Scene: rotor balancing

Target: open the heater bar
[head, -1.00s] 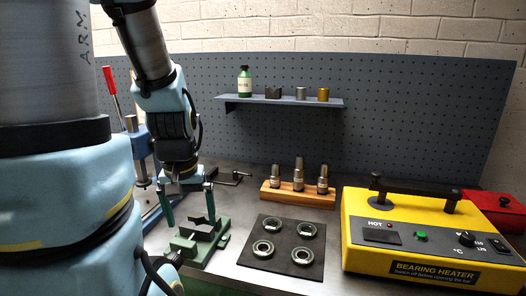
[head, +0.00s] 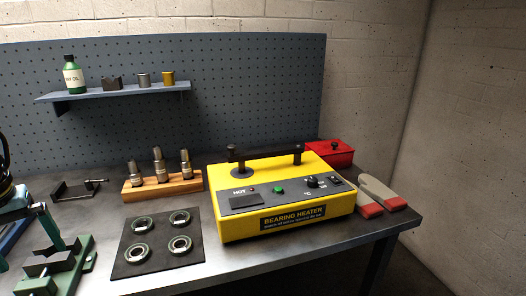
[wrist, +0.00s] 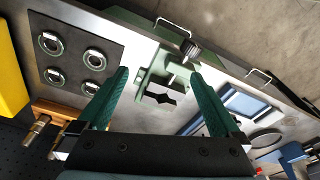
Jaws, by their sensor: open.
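The yellow bearing heater (head: 232,222) sits on the right part of the bench in the head view. Its black heater bar (head: 268,153) lies across the top, spanning the two dark posts. The front panel has a green button (head: 279,190), a black knob (head: 311,181) and a small lamp beside the word HOT. My gripper (wrist: 160,73) is open and empty, its two green fingers spread in the wrist view above the bench. It is far to the left of the heater, near the green vise. In the wrist view only a yellow edge (wrist: 10,75) of the heater shows.
A dark mat (head: 128,240) with several bearings and a wooden block (head: 155,192) with metal pieces stand left of the heater. The green vise (head: 45,262) is farther left. A red box (head: 330,156) and gloves (head: 378,190) lie to the right. A shelf (head: 110,93) hangs above.

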